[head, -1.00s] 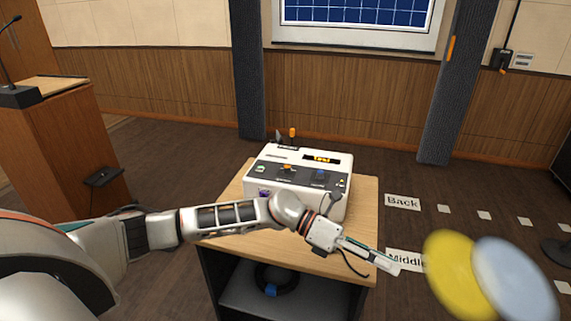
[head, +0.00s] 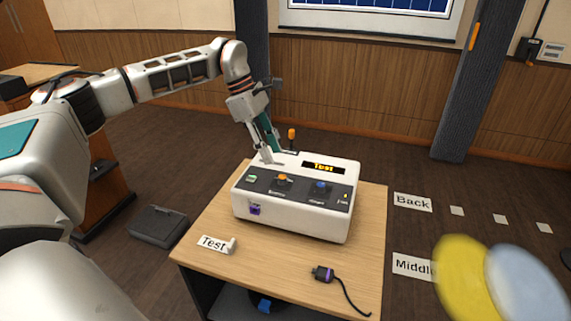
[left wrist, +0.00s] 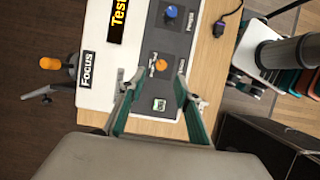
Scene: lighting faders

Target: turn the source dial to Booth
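The white console (head: 295,220) stands on a wooden table, with a dark sloped panel. Its orange knob (head: 282,179) sits left of a blue knob (head: 321,186); the small lettering beneath them is hard to read, so I take the orange one as the source dial. The amber display (head: 323,167) reads "Test". My left gripper (head: 272,156) points down over the console's rear left top. In the left wrist view its fingers (left wrist: 150,79) are spread and empty, with the orange knob (left wrist: 161,65) just beyond and between the tips. My right gripper is out of view.
A "Test" card (head: 214,243) and a dark plug with cable (head: 323,273) lie on the table (head: 270,265) before the console. An orange-topped stick (head: 292,134) rises behind it. Blurred yellow (head: 460,280) and pale blue (head: 520,285) discs cover the lower right.

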